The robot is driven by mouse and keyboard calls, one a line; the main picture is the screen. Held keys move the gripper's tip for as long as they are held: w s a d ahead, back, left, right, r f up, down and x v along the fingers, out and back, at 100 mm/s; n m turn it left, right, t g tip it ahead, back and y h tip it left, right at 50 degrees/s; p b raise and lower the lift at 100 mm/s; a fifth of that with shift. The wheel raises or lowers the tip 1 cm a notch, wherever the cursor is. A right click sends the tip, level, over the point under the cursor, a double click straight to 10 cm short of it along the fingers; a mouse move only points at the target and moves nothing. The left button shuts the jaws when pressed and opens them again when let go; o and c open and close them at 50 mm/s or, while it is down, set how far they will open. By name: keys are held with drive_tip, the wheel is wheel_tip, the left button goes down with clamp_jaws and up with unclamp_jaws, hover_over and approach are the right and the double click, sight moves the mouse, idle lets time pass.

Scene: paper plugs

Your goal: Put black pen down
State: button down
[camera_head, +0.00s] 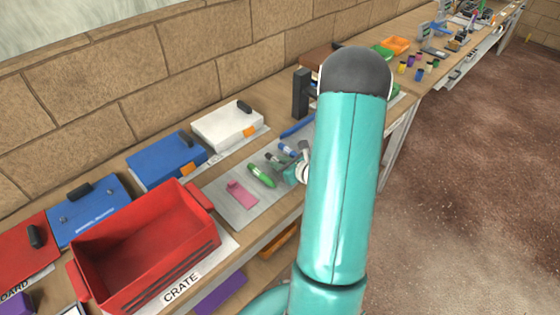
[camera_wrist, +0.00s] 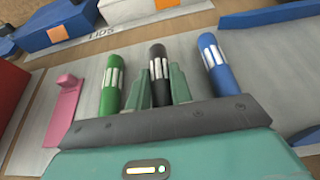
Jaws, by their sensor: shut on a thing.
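The black pen (camera_wrist: 157,62) stands out between the two green fingers of my gripper (camera_wrist: 160,88) in the wrist view. My gripper is shut on it. A green pen (camera_wrist: 112,85) lies to its left and a blue pen (camera_wrist: 215,62) to its right, both on the light grey mat (camera_wrist: 75,90). In the head view my gripper (camera_head: 292,172) is low over the mat (camera_head: 225,205), partly hidden by my arm. The green pen (camera_head: 262,175) and blue pen (camera_head: 287,149) show there too. I cannot tell whether the black pen touches the mat.
A pink object (camera_head: 241,194) lies on the mat, left of the pens. An open red crate (camera_head: 145,245) stands at the front left. Blue (camera_head: 167,160) and white (camera_head: 227,125) boxes line the back. A dark upright block (camera_head: 301,93) stands behind my arm.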

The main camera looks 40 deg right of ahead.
drive_tip(key=shift+s+f, duration=0.15)
drive_tip(key=shift+s, duration=0.05)
drive_tip(key=shift+w+f, duration=0.1)
drive_tip(key=shift+w, duration=0.2)
drive_tip(key=shift+s, duration=0.2)
drive_tip(key=shift+f, duration=0.1)
drive_tip(key=c, duration=1.5)
unclamp_jaws()
drive_tip(key=shift+w, duration=0.15)
drive_tip(key=shift+o, duration=1.3)
